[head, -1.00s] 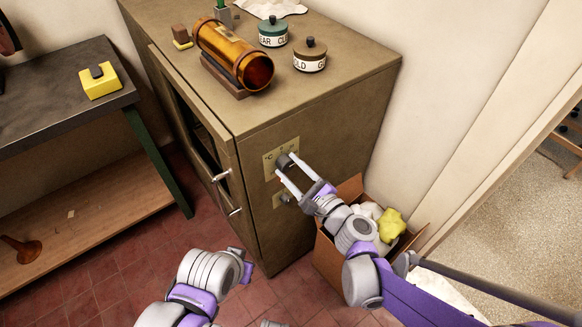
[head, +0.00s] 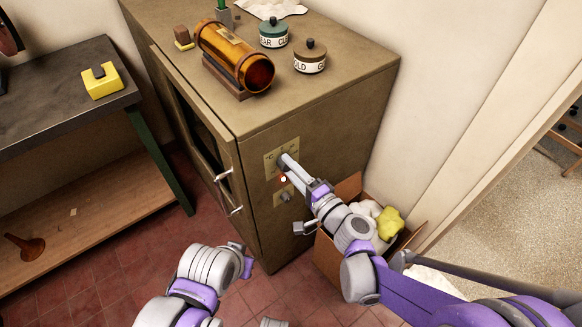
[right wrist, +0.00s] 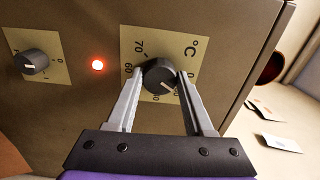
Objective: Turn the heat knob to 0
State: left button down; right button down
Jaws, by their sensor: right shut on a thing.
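The heat knob (right wrist: 160,76) is a dark round knob on a tan °C scale plate (right wrist: 187,50) in the right wrist view. Its pale pointer line slants to the lower right there; the number beside it is partly hidden. The 60 and 70 marks show at the knob's left. My right gripper (right wrist: 165,82) is shut on the knob, one finger on each side. In the head view the right gripper (head: 286,162) reaches the plate (head: 270,165) on the cabinet side and covers most of the knob. My left arm shows low in the head view, but its fingers do not.
A red lamp (right wrist: 98,65) glows beside the plate, and a smaller knob (right wrist: 35,62) sits beyond it. An open cardboard box (head: 330,258) stands on the floor under my right arm.

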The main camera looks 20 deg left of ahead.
jog(key=n, duration=0.6)
jog(key=shift+p, duration=0.4)
jog(key=shift+n, duration=0.3)
jog(key=shift+c, duration=1.5)
grip_release()
jog(key=shift+d, duration=0.1)
jog(key=v, duration=1)
jog(key=shift+s+d, duration=0.25)
jog(key=shift+s, duration=0.05)
